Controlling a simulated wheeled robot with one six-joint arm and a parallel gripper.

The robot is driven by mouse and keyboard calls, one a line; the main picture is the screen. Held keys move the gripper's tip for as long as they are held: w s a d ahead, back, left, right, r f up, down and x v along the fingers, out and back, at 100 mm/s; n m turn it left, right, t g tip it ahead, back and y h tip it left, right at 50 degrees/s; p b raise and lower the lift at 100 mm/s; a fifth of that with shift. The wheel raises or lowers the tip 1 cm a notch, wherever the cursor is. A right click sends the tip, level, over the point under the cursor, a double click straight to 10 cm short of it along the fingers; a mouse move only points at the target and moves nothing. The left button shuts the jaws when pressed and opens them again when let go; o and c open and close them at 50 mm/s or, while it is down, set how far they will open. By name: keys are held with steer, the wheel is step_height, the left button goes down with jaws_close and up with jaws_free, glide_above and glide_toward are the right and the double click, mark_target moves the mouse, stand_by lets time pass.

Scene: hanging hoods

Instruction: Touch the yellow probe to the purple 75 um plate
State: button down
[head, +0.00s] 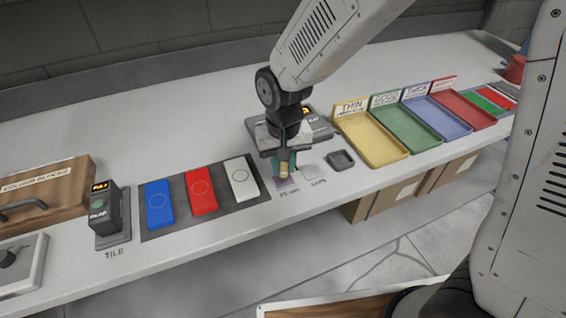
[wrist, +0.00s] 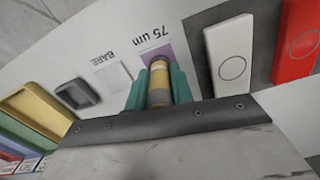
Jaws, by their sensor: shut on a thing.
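My gripper (head: 284,163) is shut on the yellow probe (head: 284,168), a short cylinder with a grey lower section. In the wrist view the probe (wrist: 158,82) sits between teal fingers. The purple plate (head: 287,183) lies flat on the bench at the probe's lower end, partly covered by gripper and probe. The wrist view shows the purple plate (wrist: 152,48) beyond the probe tip, beside the label "75 um". I cannot tell whether the tip touches the plate or hovers just above it.
A pale bare plate (head: 309,171) and a small dark holder (head: 341,160) lie to the right. Blue, red and white tiles (head: 239,176) lie on a dark mat to the left. A gauge (head: 107,218) stands further left. Coloured trays (head: 366,137) stand at the right.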

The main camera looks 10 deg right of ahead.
steer(key=shift+f, duration=0.6)
stand_by(1.5)
steer(key=shift+r, duration=3.55)
steer(key=shift+a, duration=0.1)
